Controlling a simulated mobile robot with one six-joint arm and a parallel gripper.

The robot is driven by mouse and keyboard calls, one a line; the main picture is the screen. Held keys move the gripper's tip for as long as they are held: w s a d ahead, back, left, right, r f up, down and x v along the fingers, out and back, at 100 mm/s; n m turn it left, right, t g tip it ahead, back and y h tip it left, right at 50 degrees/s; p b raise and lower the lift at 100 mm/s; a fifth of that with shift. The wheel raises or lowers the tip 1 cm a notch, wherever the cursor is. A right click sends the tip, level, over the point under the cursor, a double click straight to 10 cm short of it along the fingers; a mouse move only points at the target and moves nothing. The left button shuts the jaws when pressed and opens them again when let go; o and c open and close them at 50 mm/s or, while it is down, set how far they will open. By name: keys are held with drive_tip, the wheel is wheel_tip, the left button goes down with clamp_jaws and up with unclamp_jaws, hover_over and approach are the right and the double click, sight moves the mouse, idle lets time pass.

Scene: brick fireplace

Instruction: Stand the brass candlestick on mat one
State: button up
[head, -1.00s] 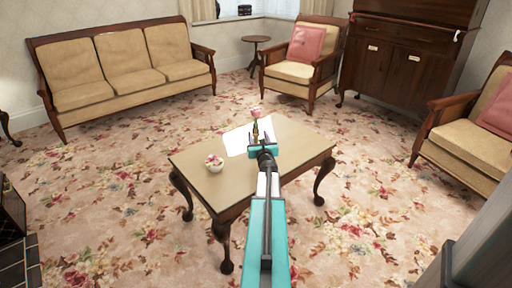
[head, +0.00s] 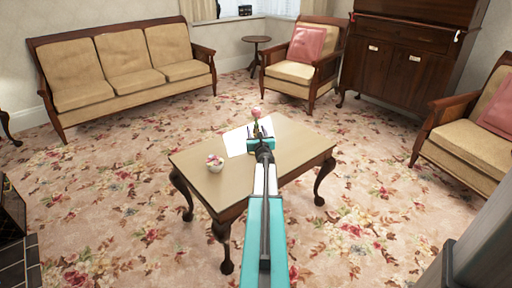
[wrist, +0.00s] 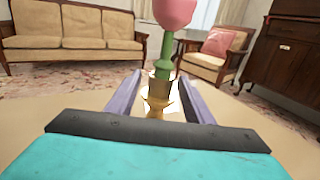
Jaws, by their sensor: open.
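The brass candlestick (wrist: 158,92) stands upright on the table, between the two fingers of my gripper (wrist: 155,88) in the wrist view. A green shaft (wrist: 163,70) with a pink top (wrist: 175,12) shows directly above the brass; I cannot tell whether it is part of it or behind it. The fingers are apart, with a gap seen on the right side. In the head view my gripper (head: 261,140) hides most of the brass, and the pink top (head: 256,111) shows above it. A white mat (head: 236,142) lies beside and behind my gripper; no label is readable.
The wooden table (head: 190,164) carries a small white bowl with pinkish contents (head: 215,163) at the left. The table's right side is bare. A sofa (head: 125,70), armchairs (head: 300,70) and a dark cabinet (head: 405,50) stand well beyond it.

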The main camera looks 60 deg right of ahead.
idle(0.3)
clamp_jaws()
idle(1.2)
drive_tip(key=shift+r, duration=0.15)
